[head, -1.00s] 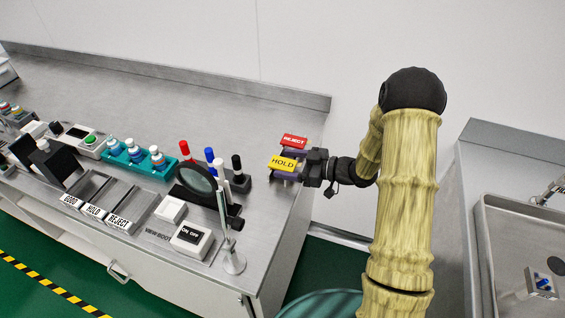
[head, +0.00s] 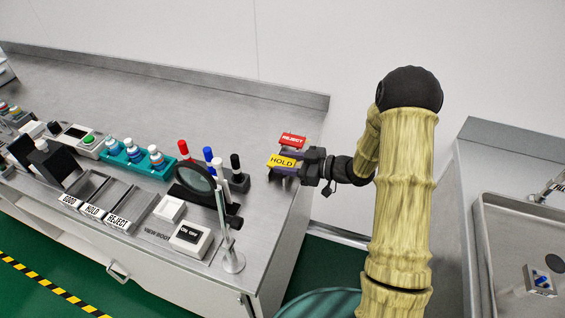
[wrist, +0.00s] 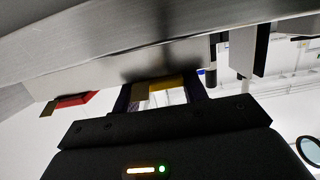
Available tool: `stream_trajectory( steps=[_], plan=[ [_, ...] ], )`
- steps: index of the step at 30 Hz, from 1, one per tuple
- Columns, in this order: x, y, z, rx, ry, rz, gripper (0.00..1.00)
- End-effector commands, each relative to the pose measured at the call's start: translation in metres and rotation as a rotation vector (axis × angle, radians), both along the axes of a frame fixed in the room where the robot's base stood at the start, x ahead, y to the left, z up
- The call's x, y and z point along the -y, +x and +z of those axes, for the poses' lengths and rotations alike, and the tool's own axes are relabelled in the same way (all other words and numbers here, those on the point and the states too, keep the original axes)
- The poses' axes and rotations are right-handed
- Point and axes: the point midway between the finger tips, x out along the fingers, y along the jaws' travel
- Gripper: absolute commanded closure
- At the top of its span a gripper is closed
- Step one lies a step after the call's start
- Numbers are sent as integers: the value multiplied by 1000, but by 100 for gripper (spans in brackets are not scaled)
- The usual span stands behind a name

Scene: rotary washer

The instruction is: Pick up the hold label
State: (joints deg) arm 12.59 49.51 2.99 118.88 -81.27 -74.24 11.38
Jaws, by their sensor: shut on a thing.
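The yellow hold label (head: 281,160) is at the right end of the steel bench, in front of the red reject label (head: 293,139). My gripper (head: 292,165) reaches it from the right and is shut on it. In the wrist view, the yellow of the hold label (wrist: 166,84) shows between my two dark fingers (wrist: 160,97). The red label (wrist: 72,101) is off to the left there, apart from my fingers. I cannot tell whether the hold label is clear of its support.
A round magnifier (head: 196,178), a black marker (head: 236,164) and a thin metal stand (head: 232,262) are left of my gripper. A teal rack (head: 150,168) with bottles is farther left.

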Motion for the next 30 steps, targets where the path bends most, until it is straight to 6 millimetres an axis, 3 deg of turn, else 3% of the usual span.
stream_trajectory(
  steps=[8,21,30],
  plan=[
    [0,0,13,3,0,0,78],
    [0,0,89,3,0,0,78],
    [0,0,100,-1,0,1,78]
  ],
)
